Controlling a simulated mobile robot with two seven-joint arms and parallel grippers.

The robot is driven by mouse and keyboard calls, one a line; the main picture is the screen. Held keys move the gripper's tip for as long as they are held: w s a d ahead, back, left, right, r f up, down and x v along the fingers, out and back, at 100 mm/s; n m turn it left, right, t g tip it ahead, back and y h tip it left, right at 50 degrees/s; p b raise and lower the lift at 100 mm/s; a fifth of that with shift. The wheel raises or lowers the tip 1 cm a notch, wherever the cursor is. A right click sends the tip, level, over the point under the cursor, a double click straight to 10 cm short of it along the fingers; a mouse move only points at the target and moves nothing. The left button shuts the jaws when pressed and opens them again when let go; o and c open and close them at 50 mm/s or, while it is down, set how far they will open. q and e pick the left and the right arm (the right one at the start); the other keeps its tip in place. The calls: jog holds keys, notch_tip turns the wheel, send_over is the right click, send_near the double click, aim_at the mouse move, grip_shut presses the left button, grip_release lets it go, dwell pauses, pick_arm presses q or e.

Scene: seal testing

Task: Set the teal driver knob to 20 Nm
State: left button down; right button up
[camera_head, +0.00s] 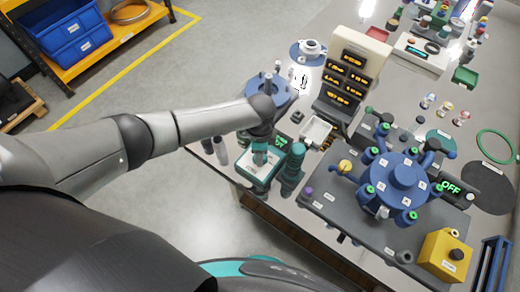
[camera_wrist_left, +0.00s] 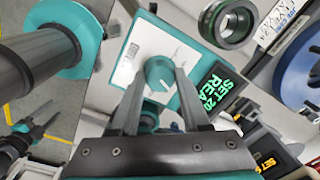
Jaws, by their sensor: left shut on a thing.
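The driver tester is a white-topped box with a teal rim (camera_head: 245,167); its white face also shows in the left wrist view (camera_wrist_left: 143,48). My left gripper (camera_head: 260,158) points down onto this face. In the left wrist view its two fingertips (camera_wrist_left: 160,82) are shut on the driver knob (camera_wrist_left: 158,70), which they partly cover. The knob's pointer mark cannot be made out. A black display (camera_wrist_left: 212,92) beside the face shows green text, "SET 20" and "REA…", cut off. My right gripper cannot be made out surely; a dark pronged shape is at the lower left edge there.
A teal ribbed driver (camera_head: 292,171) stands close to the right of the box. A white tray (camera_head: 316,130), an amber display rack (camera_head: 345,80) and a blue pedestal (camera_head: 262,86) stand behind. A blue valve hub (camera_head: 398,175) fills the right. Floor is free to the left.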

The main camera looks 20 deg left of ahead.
pick_arm(q)
jog(key=shift+m, duration=1.6)
jog(key=shift+c, duration=1.9)
grip_release()
jog(key=shift+r+p, duration=0.1)
jog(key=shift+p, duration=0.2)
notch_tip(320, 180, up, 15)
jog(key=p, duration=0.3)
jog(key=shift+s, duration=0.3)
